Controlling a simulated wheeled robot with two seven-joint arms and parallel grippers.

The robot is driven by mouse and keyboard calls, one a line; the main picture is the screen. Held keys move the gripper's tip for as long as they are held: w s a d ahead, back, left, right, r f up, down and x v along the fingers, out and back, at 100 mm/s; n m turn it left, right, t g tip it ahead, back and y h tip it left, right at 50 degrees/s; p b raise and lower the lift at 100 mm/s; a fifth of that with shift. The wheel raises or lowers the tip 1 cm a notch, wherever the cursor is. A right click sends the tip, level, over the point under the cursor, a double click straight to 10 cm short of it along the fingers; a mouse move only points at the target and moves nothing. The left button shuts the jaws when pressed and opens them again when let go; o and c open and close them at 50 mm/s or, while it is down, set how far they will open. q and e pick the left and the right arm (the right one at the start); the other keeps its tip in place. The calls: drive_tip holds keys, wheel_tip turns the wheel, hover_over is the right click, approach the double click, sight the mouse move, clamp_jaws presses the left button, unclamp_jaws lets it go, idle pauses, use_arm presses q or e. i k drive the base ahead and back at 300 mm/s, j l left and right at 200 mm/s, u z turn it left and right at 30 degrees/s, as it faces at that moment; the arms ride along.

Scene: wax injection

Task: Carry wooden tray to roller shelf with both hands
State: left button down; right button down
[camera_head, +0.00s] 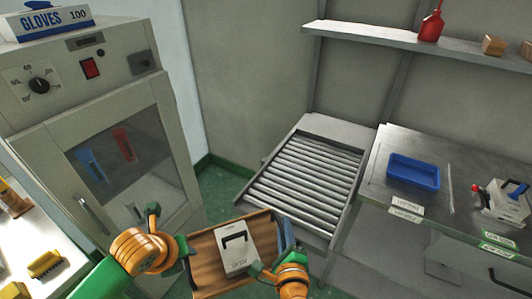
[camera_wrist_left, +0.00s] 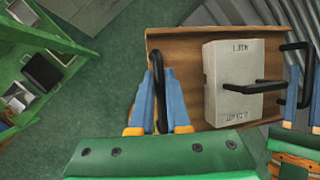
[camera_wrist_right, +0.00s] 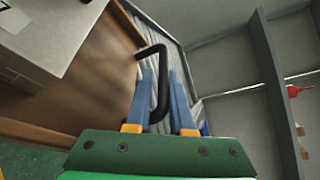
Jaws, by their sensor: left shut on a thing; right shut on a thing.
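The wooden tray (camera_head: 206,267) is held at the bottom middle of the head view, just in front of the roller shelf (camera_head: 308,172). A pale grey block-like box with a black handle (camera_head: 238,252) sits in the tray. My left gripper (camera_wrist_left: 160,102) is shut on the tray's black left handle (camera_wrist_left: 159,78). My right gripper (camera_wrist_right: 158,98) is shut on the tray's black right handle (camera_wrist_right: 154,54). In the head view the arms partly hide the handles. The roller shelf's inclined metal rollers look empty, and they also show behind the tray in the right wrist view (camera_wrist_right: 170,38).
A cabinet (camera_head: 100,150) with a glass door stands at the left. A metal bench (camera_head: 432,210) with a blue bin (camera_head: 414,171) adjoins the shelf on the right. A wall shelf (camera_head: 385,37) runs above. Green floor (camera_head: 222,185) shows between cabinet and roller shelf.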

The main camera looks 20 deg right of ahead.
sight(304, 184)
drive_tip(key=i+l+z, duration=0.15)
drive_tip(key=i+l, duration=0.2)
drive_tip(key=l, duration=0.15)
drive_tip(key=i+l+z, duration=0.1)
drive_tip(key=i+l, duration=0.3)
